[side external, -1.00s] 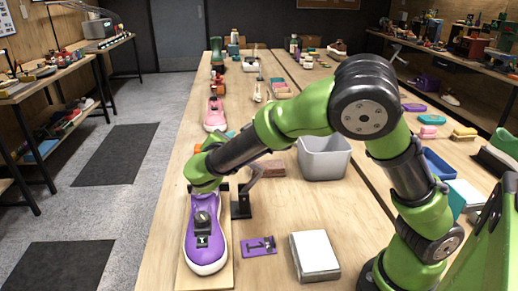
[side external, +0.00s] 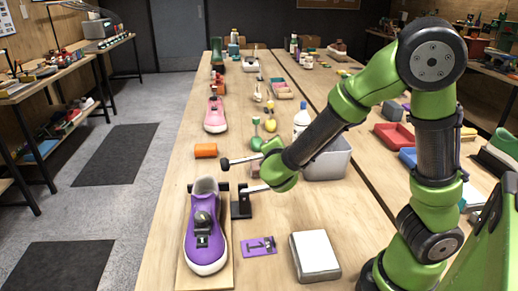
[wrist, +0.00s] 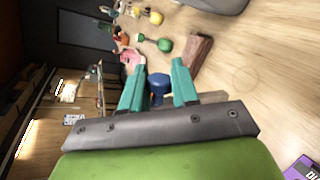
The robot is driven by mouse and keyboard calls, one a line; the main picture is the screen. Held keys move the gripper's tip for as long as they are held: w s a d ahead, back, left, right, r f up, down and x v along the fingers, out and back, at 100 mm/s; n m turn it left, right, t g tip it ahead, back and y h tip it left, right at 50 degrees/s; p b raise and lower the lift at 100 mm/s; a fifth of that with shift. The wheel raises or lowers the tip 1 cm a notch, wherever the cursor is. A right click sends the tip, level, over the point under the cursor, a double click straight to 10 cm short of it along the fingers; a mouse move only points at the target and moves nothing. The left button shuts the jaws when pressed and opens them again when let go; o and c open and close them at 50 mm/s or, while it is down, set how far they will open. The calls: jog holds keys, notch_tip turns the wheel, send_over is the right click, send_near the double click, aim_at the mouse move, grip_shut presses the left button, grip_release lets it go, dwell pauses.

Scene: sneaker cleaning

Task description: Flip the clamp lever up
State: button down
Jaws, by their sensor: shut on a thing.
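The purple sneaker (side external: 203,240) lies on a wooden board (side external: 228,268) with its heel toward the clamp. The clamp's black base (side external: 241,208) stands right of the heel. A metal lever bar (side external: 256,189) runs from it to the right, toward my gripper. A second bar with a black tip (side external: 227,162) sticks out left of my gripper, above the heel. In the wrist view my gripper (wrist: 158,82) has its teal fingers shut on the blue lever handle (wrist: 158,88). My green wrist hides the fingers in the side view.
A grey bin (side external: 328,166) stands close right of my gripper. An orange cylinder (side external: 206,150) lies behind the clamp. A purple plate (side external: 259,246) and a white-topped block (side external: 314,254) lie in front. A brown block (wrist: 196,54) shows in the wrist view.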

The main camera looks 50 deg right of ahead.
jog(key=shift+s+d+f, duration=0.1)
jog(key=shift+s+d, duration=0.3)
jog(key=shift+d, duration=0.2)
jog(key=shift+s+f+g, duration=0.1)
jog(key=shift+g, duration=0.2)
jog(key=c, duration=1)
grip_release()
jog(key=shift+o, duration=0.2)
jog(key=shift+a, duration=0.1)
jog(key=v, duration=1.6)
jog(key=shift+s+a, duration=0.15)
jog(key=shift+a, duration=0.25)
jog(key=shift+f, duration=0.1)
